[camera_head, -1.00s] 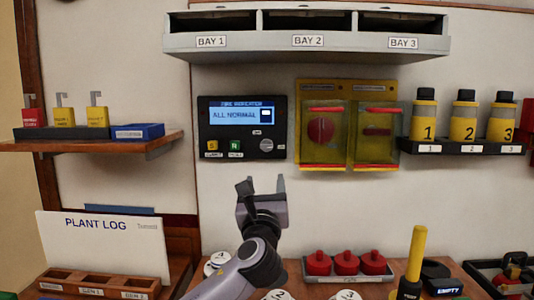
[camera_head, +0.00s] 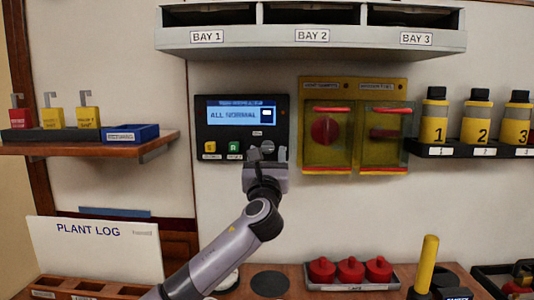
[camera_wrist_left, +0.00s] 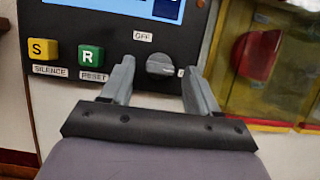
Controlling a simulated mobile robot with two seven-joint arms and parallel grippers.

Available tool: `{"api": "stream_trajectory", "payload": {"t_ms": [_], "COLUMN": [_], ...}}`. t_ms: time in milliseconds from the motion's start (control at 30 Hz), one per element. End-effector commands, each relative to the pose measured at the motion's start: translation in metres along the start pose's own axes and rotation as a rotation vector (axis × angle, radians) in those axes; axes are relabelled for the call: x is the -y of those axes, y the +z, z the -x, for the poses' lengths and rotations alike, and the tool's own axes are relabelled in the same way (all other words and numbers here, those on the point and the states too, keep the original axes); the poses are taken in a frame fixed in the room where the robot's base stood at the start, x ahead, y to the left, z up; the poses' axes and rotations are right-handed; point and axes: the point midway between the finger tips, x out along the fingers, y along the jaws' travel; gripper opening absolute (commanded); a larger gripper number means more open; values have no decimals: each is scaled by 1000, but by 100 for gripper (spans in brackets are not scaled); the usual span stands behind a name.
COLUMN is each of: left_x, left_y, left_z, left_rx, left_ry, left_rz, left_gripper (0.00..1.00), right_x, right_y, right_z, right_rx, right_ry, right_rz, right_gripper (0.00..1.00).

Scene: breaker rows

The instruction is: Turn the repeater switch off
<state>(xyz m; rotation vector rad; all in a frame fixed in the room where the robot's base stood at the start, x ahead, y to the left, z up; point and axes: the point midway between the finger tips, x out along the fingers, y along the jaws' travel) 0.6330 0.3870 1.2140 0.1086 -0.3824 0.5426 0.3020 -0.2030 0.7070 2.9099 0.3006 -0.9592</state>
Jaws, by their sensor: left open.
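The fire repeater panel (camera_head: 222,128) is a black box on the wall with a lit screen reading ALL NORMAL. Its grey rotary switch (camera_wrist_left: 160,64) sits at the lower right of the panel, with an OFF label above it and another label, mostly hidden, to its right. The switch's ridge looks roughly sideways, toward the right label. My left gripper (camera_head: 267,154) is open just in front of the switch. In the left wrist view its fingers lie to the left and right of the switch; I cannot tell whether they touch it. My right gripper is not in view.
A yellow S button (camera_wrist_left: 44,49) and a green R button (camera_wrist_left: 91,56) are left of the switch. Yellow-framed covered boxes (camera_head: 355,84) hang close on the right. A bay shelf (camera_head: 310,49) is above; red knobs on a tray (camera_head: 349,286) stand below.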

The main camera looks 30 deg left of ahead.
Motion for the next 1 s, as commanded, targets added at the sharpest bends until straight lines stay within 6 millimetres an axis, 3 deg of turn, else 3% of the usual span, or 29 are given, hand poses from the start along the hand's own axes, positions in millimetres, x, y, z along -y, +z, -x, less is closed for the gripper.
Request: {"api": "stream_trajectory", "payload": {"t_ms": [367, 567, 1000], "left_x": [0, 0, 1], "left_y": [0, 0, -1], "left_z": [-6, -6, -5], "left_rx": [0, 0, -1], "left_ry": [0, 0, 29], "left_rz": [1, 1, 76], "left_gripper": [60, 4, 4], "right_x": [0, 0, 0], "right_y": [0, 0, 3], "right_z": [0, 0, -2], "right_rx": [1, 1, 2], "right_ry": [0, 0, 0], "right_rz": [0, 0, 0], "right_gripper": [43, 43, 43]}}
